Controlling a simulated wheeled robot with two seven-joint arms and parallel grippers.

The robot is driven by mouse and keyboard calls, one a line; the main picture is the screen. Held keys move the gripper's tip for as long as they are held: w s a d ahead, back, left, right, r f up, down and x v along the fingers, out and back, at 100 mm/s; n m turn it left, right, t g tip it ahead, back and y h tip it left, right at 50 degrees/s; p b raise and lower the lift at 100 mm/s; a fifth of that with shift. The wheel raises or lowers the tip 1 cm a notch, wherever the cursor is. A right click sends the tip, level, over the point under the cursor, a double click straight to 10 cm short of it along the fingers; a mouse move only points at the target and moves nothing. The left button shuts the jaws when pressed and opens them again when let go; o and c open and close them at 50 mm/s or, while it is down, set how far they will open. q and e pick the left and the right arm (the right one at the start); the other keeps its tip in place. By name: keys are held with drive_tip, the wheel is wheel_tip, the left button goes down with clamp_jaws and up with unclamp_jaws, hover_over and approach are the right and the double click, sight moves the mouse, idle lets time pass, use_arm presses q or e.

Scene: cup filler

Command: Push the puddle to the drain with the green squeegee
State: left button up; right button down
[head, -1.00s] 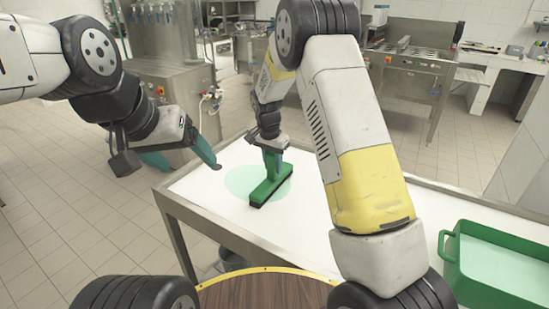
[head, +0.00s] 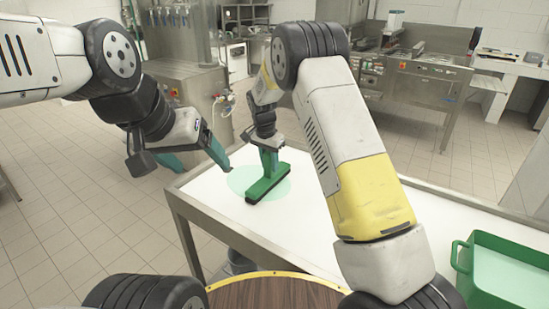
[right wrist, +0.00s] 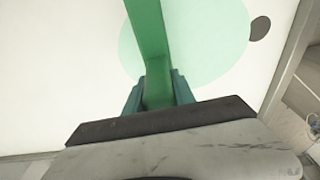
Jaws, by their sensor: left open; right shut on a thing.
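The green squeegee (head: 266,188) stands on the white table top, its long head lying across the pale green puddle (head: 240,180). Puddle shows on both sides of the head. My right gripper (head: 270,152) is shut on the squeegee's upright part, above the head. In the right wrist view the squeegee (right wrist: 150,45) runs up from between the fingers, over the puddle (right wrist: 205,50). A dark oval (right wrist: 260,28), seemingly the drain, is at the puddle's edge there; I cannot make it out in the head view. My left gripper (head: 198,160) is open and empty, left of the puddle.
The white table (head: 215,205) has a raised metal rim along its far side. A green tray (head: 490,268) stands at the right, beyond my right arm. Clear table lies left of and in front of the puddle. Steel kitchen units stand behind.

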drive_tip(key=w+a, duration=0.5)
drive_tip(key=a, duration=0.3)
drive_tip(key=shift+w+a, duration=0.4)
idle(0.8)
drive_tip(key=shift+f, duration=0.15)
idle(1.5)
wheel_tip(320, 180, up, 7)
idle(0.7)
